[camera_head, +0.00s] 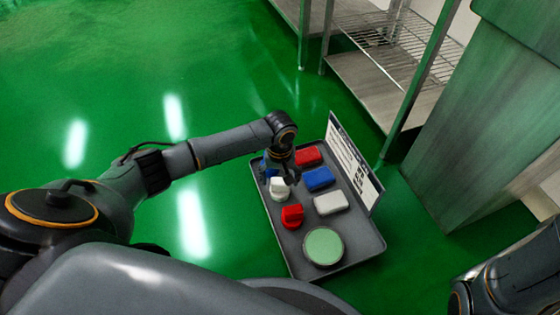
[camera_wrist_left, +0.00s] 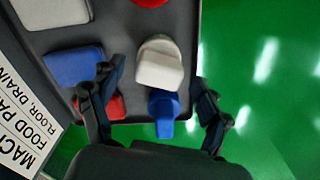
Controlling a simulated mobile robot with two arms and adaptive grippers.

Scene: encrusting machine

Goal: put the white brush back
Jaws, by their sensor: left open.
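The white brush (camera_head: 279,190) stands in the left row of a grey tray (camera_head: 290,244), between a blue brush (camera_head: 270,168) and a red brush (camera_head: 292,216). My left gripper (camera_head: 286,176) is low over the tray beside the white brush. In the left wrist view, my left gripper (camera_wrist_left: 158,82) is open. The white brush (camera_wrist_left: 160,64) shows ahead between its fingers, with the blue brush (camera_wrist_left: 163,108) nearer. I cannot tell whether a finger touches either brush. In the head view the gripper partly hides the blue brush. My right gripper is out of view.
Red (camera_head: 308,155), blue (camera_head: 319,179) and white (camera_head: 330,202) blocks line the tray's right side, beside an upright sign (camera_head: 353,165). A green round pad (camera_head: 323,246) lies at the near end. A metal rack (camera_head: 390,80) and grey cabinet (camera_head: 470,120) stand beyond. Green floor is clear at left.

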